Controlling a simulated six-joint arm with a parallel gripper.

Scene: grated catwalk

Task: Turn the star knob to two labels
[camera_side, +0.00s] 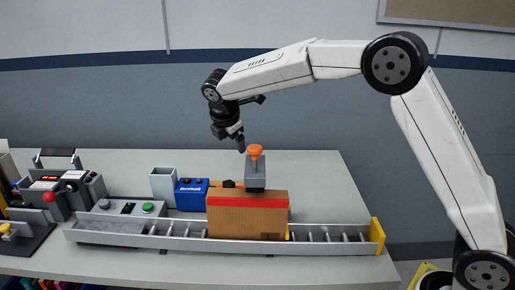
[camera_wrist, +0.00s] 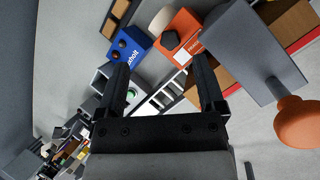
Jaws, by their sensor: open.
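A dark, many-sided knob (camera_wrist: 170,40) sits on an orange box (camera_wrist: 186,22) in the wrist view; it looks like the star knob. A white label (camera_wrist: 187,50) with small print is on the box, too small to read. My gripper (camera_side: 241,147) hangs above and behind the cardboard box, pointing down. In the wrist view my gripper (camera_wrist: 160,75) is open and empty, with the knob beyond its fingertips, apart from them.
A grey block with an orange handle (camera_side: 256,151) stands on the cardboard box (camera_side: 245,218), close to my gripper. A blue box (camera_side: 191,196) and grey open container (camera_side: 163,184) stand left. A roller conveyor (camera_side: 335,240) runs along the front. The table's back right is clear.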

